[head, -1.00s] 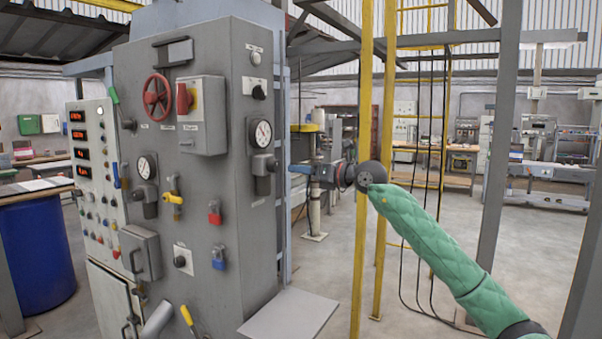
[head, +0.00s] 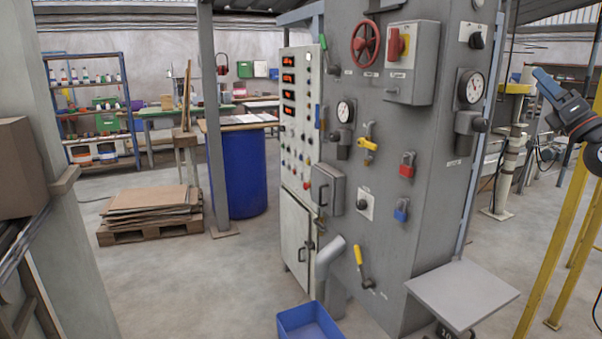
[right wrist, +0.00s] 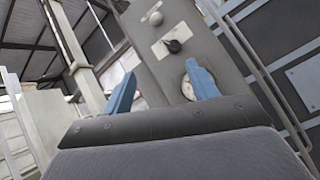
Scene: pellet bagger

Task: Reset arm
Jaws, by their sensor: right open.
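My right gripper (head: 547,86) is at the right edge of the head view, to the right of the grey machine cabinet (head: 385,190) and apart from it. In the right wrist view its two blue fingers (right wrist: 162,88) stand wide apart with nothing between them. Beyond them the cabinet's upper part shows, with a black knob (right wrist: 172,46) and a gauge partly hidden by the right finger. My left gripper is in neither view.
A grey shelf (head: 462,294) juts from the cabinet's lower right. Yellow posts (head: 553,255) stand at the right. A blue bin (head: 308,322) sits on the floor below the chute. A pallet with boards (head: 150,208) and a blue drum (head: 235,170) stand at the left.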

